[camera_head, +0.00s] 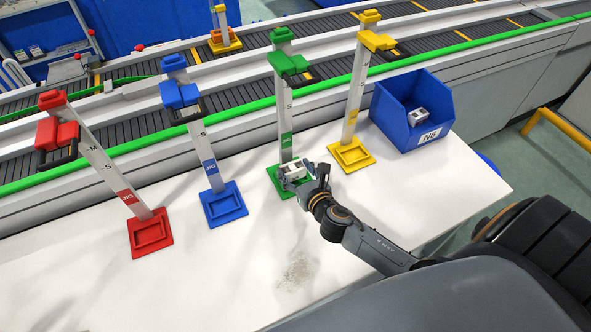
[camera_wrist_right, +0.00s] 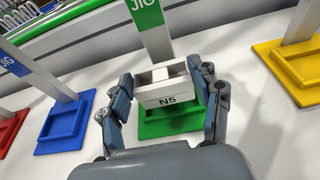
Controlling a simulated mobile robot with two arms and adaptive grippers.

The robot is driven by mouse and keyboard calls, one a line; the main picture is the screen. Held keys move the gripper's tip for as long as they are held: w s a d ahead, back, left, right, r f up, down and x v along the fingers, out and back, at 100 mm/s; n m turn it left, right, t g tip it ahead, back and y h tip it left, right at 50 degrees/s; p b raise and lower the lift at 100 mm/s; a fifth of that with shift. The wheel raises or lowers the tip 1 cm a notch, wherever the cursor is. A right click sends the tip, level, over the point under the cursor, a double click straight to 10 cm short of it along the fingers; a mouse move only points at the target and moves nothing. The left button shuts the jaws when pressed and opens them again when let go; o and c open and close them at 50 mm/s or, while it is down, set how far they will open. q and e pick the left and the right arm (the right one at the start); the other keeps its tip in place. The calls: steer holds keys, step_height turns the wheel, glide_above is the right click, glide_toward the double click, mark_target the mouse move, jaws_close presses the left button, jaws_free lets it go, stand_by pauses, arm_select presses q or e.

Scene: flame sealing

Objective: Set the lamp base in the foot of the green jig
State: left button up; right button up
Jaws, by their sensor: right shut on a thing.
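The lamp base (camera_head: 293,171) is a small white and grey block marked N5. My right gripper (camera_head: 303,179) is shut on it, with one finger on each side in the right wrist view (camera_wrist_right: 166,84). The base is over the foot of the green jig (camera_head: 278,187), whose green rim (camera_wrist_right: 168,127) shows below the block in the wrist view. I cannot tell whether the base touches the foot. The block and gripper hide part of the foot's recess. My left gripper is not in view.
The red jig (camera_head: 150,238), blue jig (camera_head: 224,209) and yellow jig (camera_head: 352,157) stand on the white table (camera_head: 215,285). A blue bin (camera_head: 398,117) marked N6 holds a white part (camera_head: 417,117). A conveyor (camera_head: 330,70) runs behind. The table's front is mostly clear.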

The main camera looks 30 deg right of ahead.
steer(key=shift+f+b, duration=0.75)
steer(key=shift+f, duration=0.1)
stand_by(0.7)
steer(key=o, duration=1.3)
steer(key=shift+o, duration=0.2)
steer(key=v, duration=1.2)
steer(key=shift+s+f, duration=0.1)
